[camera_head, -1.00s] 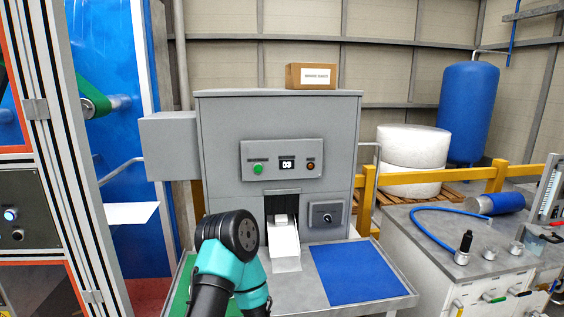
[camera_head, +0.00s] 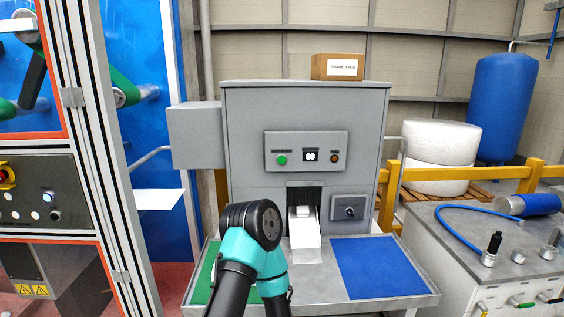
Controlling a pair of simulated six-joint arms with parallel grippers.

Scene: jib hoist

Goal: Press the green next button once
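The green button (camera_head: 282,160) is on the left of a small grey panel (camera_head: 306,151) on the front of the grey machine (camera_head: 245,125). A small dark display (camera_head: 311,156) beside it reads 03, and an orange-brown button or lamp (camera_head: 334,158) is to its right. One of my arms, black and teal, rises from the bottom centre in front of the machine, below the panel and apart from the button. I cannot tell which arm it is. No gripper fingers show in the view.
A white chute (camera_head: 305,240) comes out of the machine's opening. A blue mat (camera_head: 372,266) lies on the tray table to the right, and a green mat (camera_head: 201,282) to the left. A box (camera_head: 337,67) sits on top. A grey workbench (camera_head: 455,235) stands at the right.

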